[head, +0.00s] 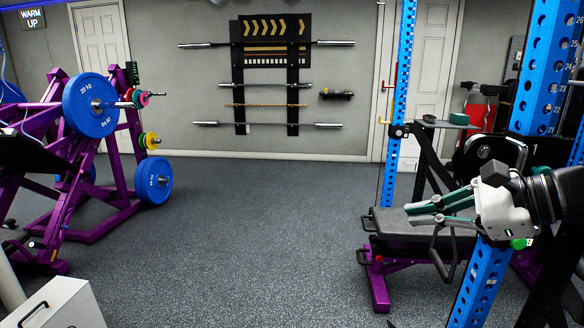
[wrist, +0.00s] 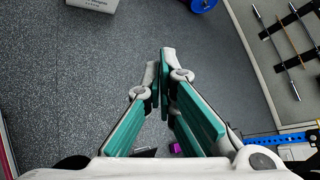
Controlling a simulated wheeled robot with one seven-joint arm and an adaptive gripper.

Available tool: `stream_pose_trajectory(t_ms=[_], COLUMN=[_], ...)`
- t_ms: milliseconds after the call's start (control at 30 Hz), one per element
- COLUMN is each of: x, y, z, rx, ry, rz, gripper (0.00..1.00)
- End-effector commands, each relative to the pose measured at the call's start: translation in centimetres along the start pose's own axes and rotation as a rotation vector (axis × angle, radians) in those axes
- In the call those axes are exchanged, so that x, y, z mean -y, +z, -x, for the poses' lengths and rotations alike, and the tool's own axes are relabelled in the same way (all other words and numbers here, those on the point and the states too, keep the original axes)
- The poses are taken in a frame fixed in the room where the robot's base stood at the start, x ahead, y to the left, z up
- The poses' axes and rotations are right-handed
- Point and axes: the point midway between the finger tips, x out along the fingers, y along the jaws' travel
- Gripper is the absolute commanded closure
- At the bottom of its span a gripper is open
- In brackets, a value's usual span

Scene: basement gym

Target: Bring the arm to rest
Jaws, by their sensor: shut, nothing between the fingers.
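My gripper (head: 422,212) is at the right side of the head view, stretched out toward the left at about the height of a padded bench. Its white and green fingers also show in the wrist view (wrist: 160,75), with their tips close together and nothing between them. The gripper is shut and empty. In the head view it appears in front of the black bench pad (head: 385,222) and a blue rack upright (head: 482,275). I cannot tell how far it is from them.
A purple machine with blue plates (head: 90,105) stands at the left. A white box (head: 60,305) sits at the lower left. A bar rack (head: 270,75) hangs on the back wall. The dark floor (head: 240,230) in the middle is clear.

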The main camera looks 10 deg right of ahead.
Motion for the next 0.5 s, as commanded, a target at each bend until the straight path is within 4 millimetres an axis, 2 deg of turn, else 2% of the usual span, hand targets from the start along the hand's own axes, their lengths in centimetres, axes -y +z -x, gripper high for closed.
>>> stream_pose_trajectory(t_ms=[33, 100, 200, 333, 400, 500], x=[-2.9, -7.2, -13.0, -19.1, -21.3, -23.2], y=[2.3, 4.5, 6.3, 6.6, 6.2, 5.3], z=[-1.1, -1.9, -1.6, 0.3, 1.5, 3.2], rx=[-0.003, -0.013, -0.028, -0.049, -0.062, -0.08], ry=[0.109, 0.263, 0.474, 0.716, 0.82, 0.935], rz=[0.115, 0.28, 0.526, 0.843, 0.99, 1.163], gripper=[1.0, 1.0, 1.0, 1.0, 1.0, 1.0])
